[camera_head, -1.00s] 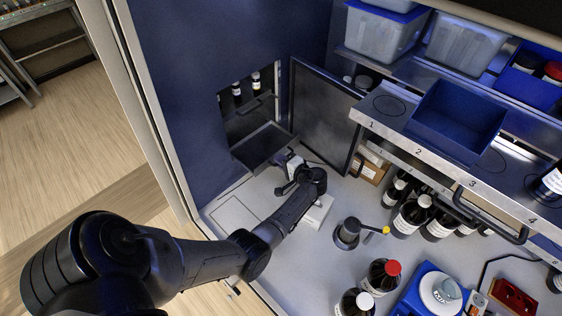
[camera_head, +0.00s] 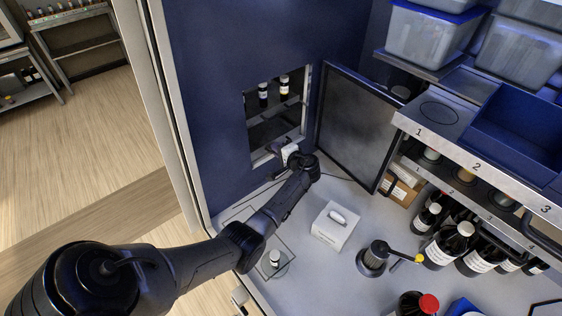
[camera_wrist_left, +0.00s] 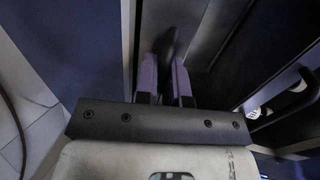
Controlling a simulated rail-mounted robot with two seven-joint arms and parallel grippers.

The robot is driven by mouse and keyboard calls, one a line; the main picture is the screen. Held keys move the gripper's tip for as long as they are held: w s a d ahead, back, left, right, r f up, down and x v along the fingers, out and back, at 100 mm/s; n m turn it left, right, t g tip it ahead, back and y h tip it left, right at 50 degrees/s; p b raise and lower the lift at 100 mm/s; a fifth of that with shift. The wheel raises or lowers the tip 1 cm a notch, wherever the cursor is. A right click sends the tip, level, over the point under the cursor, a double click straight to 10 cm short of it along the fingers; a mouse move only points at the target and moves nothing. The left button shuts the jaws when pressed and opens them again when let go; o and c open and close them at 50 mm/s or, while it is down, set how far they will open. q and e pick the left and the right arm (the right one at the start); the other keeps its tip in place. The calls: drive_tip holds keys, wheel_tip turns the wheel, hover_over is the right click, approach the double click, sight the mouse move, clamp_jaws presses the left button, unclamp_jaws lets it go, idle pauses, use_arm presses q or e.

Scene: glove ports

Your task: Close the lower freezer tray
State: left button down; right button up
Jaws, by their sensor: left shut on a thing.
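The freezer is an opening in the blue wall, with its dark door (camera_head: 358,130) swung open to the right. The lower tray (camera_head: 277,128) is dark and lies in the opening, its front close to the opening's lower edge. My left gripper (camera_head: 276,150) is at the tray's front edge. In the left wrist view its two purple fingers (camera_wrist_left: 165,78) are shut on a dark narrow piece, which looks like the tray's handle. The gripper partly hides the tray front, so I cannot tell whether it is fully in. My right gripper is not in view.
Vials (camera_head: 263,95) stand on the upper level inside the freezer. A white box (camera_head: 335,225), a small vial (camera_head: 274,258) and a black stand (camera_head: 373,260) are on the bench. A shelf (camera_head: 440,117) and several bottles are at the right.

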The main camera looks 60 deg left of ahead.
use_arm(q)
drive_tip(key=shift+s+a, duration=0.1)
drive_tip(key=shift+a, duration=0.65)
drive_tip(key=shift+f, duration=0.1)
drive_tip(key=c, duration=1.4)
unclamp_jaws()
drive_tip(key=shift+a, duration=0.15)
drive_tip(key=shift+o, duration=0.8)
drive_tip(key=shift+r, duration=0.2)
drive_tip(key=b+v, duration=0.2)
drive_tip(key=v, duration=1.2)
drive_tip(key=shift+f, duration=0.2)
drive_tip(key=shift+s, duration=0.1)
